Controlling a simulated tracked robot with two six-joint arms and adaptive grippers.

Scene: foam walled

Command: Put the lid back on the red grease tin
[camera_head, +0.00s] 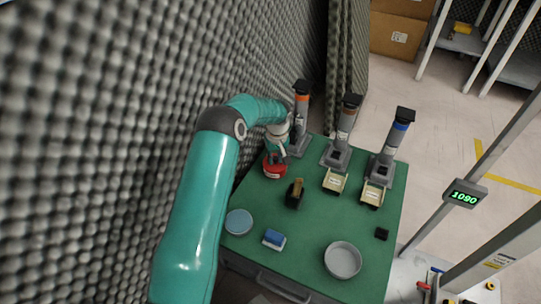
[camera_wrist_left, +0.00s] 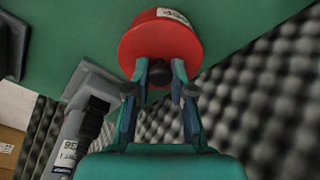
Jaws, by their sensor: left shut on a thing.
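The red grease tin (camera_head: 272,170) stands on the green table top near its left edge, by the foam wall. It has a pale label, and it also shows in the left wrist view (camera_wrist_left: 160,38). My left gripper (camera_head: 278,152) is above the tin, pointing down. In the wrist view its fingertips (camera_wrist_left: 160,70) are shut on a dark knob (camera_wrist_left: 158,77) at the middle of a red round top, which looks like the lid. I cannot tell whether the lid is seated on the tin or slightly above it. My right gripper is not in view.
Grey dispensers (camera_head: 340,140) stand along the back, with cream bins (camera_head: 334,182) before them. Foam wall (camera_head: 110,110) rises close left.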

